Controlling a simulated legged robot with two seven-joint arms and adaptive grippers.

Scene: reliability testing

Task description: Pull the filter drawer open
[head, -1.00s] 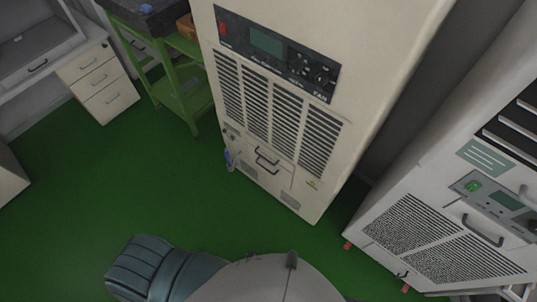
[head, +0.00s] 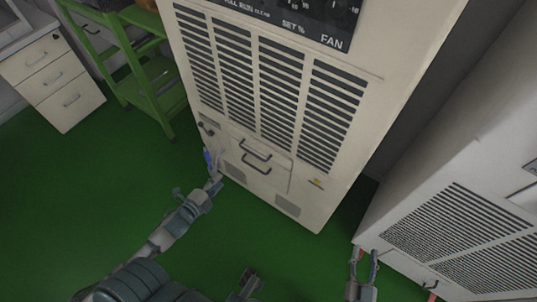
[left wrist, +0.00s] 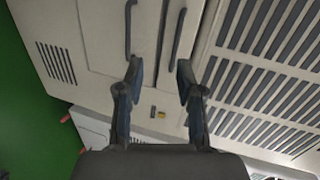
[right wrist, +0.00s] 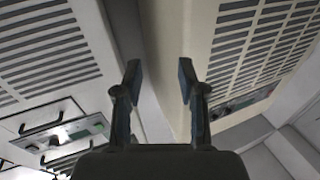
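A tall cream cabinet (head: 360,130) stands ahead, with slatted vents on its front. Below the vents is a front panel with two dark bar handles, an upper handle (head: 252,150) and a lower handle (head: 255,164). Both also show in the left wrist view, the lower handle (left wrist: 128,30) above the left finger and the upper handle (left wrist: 178,36) nearer the vents. No drawer visibly stands out. My left gripper (head: 213,184) is low, left of the handles; its fingers (left wrist: 160,75) are open and empty. My right gripper (head: 365,252) is open and empty at the lower right, away from the handles.
A second pale cabinet (head: 455,170) with vents stands at the right, close to my right gripper. A green shelf frame (head: 140,85) and a white drawer unit (head: 50,85) stand at the left. Green floor (head: 70,190) is clear at the left.

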